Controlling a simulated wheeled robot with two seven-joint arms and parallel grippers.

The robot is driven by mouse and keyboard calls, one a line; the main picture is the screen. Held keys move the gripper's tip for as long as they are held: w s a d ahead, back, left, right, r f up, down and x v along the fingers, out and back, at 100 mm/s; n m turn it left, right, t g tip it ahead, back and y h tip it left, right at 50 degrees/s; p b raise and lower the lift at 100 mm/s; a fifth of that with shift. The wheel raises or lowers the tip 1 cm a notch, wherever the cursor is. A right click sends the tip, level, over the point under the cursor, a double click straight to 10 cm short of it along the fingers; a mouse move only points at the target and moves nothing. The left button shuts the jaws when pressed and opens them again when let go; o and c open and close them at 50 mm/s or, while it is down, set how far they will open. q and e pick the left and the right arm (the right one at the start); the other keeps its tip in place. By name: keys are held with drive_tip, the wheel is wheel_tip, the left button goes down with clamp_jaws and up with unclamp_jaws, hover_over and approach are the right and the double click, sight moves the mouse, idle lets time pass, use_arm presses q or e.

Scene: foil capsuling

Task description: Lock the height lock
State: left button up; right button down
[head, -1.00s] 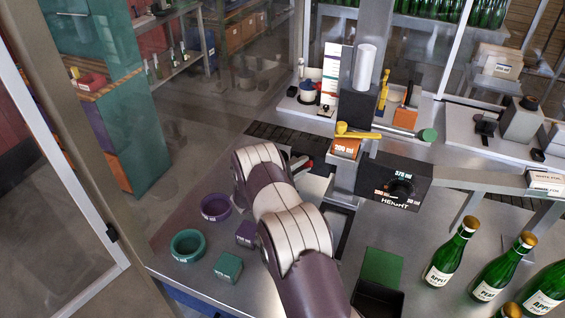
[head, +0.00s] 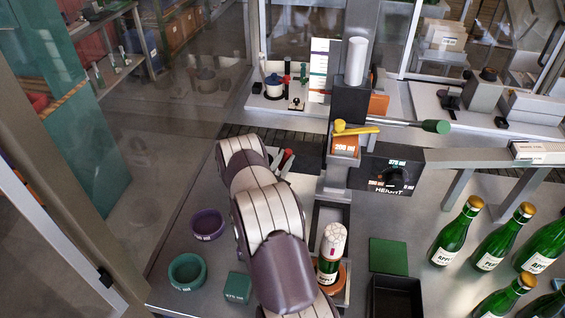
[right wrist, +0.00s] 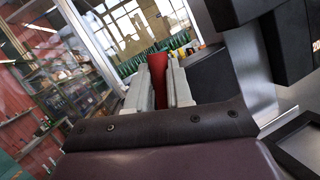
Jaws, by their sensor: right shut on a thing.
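My right gripper (head: 283,160) is beyond my bent arm, left of the press column (head: 334,182). In the right wrist view its fingers (right wrist: 159,82) are shut on a red piece (right wrist: 158,62); red also shows at the fingers in the head view. A yellow lever (head: 358,129) lies across the top of the orange 200 ml block (head: 345,147) on the column, clear of my gripper. The black HEIGHT dial box (head: 388,178) sits below and right of it. No part is legibly marked as the lock. My left gripper is out of view.
A foil-topped bottle (head: 330,252) stands under the column, close right of my arm. A green-ended lever (head: 436,127) sticks out right. Green bottles (head: 456,232) stand at right.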

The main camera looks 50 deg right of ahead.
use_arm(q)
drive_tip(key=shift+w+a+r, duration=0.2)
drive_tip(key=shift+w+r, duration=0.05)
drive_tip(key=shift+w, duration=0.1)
use_arm(e)
drive_tip(key=shift+w+a+n+t, duration=0.15)
drive_tip(key=shift+n+t, duration=0.15)
drive_tip(key=shift+n, duration=0.4)
drive_tip(key=shift+w+a+n+t, duration=0.15)
drive_tip(key=shift+n+t, duration=0.15)
drive_tip(key=shift+n, duration=0.4)
drive_tip(key=shift+f, duration=0.1)
drive_tip(key=c, duration=1)
unclamp_jaws()
use_arm(q)
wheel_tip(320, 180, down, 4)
drive_tip(key=b, duration=0.3)
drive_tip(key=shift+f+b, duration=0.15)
drive_tip(key=shift+b, duration=0.2)
use_arm(e)
drive_tip(key=v, duration=0.7)
drive_tip(key=shift+a+f, duration=0.1)
drive_tip(key=shift+a, duration=0.1)
drive_tip(key=shift+c, duration=0.4)
